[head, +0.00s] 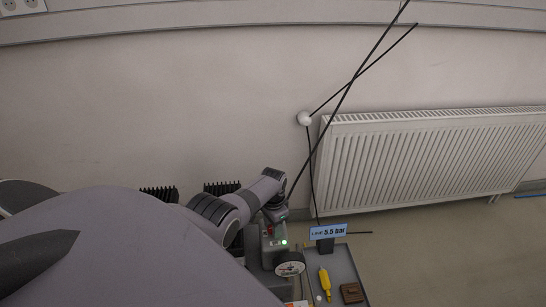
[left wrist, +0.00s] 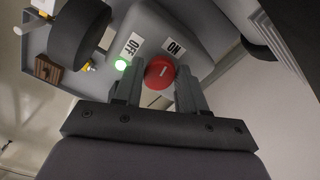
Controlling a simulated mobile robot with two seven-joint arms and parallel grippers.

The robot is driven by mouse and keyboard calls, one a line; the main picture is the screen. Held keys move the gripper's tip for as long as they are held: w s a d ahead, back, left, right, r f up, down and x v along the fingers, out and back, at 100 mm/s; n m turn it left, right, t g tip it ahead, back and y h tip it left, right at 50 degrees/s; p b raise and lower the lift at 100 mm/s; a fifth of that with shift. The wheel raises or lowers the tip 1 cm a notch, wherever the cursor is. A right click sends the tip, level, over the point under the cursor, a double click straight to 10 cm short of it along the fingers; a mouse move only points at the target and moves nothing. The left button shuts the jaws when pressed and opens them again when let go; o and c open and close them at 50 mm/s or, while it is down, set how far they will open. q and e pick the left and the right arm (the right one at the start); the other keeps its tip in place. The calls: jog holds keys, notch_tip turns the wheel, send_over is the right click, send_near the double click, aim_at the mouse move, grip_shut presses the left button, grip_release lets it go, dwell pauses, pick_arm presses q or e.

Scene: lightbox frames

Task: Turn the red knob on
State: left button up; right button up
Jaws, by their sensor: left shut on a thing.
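The red knob (left wrist: 159,72) sits on a grey control box (left wrist: 205,68) in the left wrist view. It is round with a short white mark on its face. An OFF label (left wrist: 131,44) and an ON label (left wrist: 174,47) are on the box beyond it. A green lamp (left wrist: 120,65) is lit beside the knob. My left gripper (left wrist: 160,80) has one finger on each side of the knob and is shut on it. In the head view the knob (head: 269,230) shows small and red below my left gripper (head: 275,213). My right gripper is not in view.
A round gauge (head: 290,268) stands in front of the box. A blue "5.5 Bar" sign (head: 328,232) is to the right. A grey tray (head: 348,262) holds a yellow tool (head: 324,283) and a brown block (head: 351,292). A radiator (head: 430,155) hangs on the wall behind.

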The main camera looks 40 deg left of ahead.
pick_arm(q)
jog(key=shift+m, duration=1)
jog(key=o, duration=1.1)
jog(key=shift+c, duration=0.2)
notch_tip(320, 180, up, 5)
jog(key=p, duration=0.3)
jog(key=shift+p, duration=0.3)
jog(key=shift+r+p, duration=0.45)
jog(key=shift+r, duration=0.6)
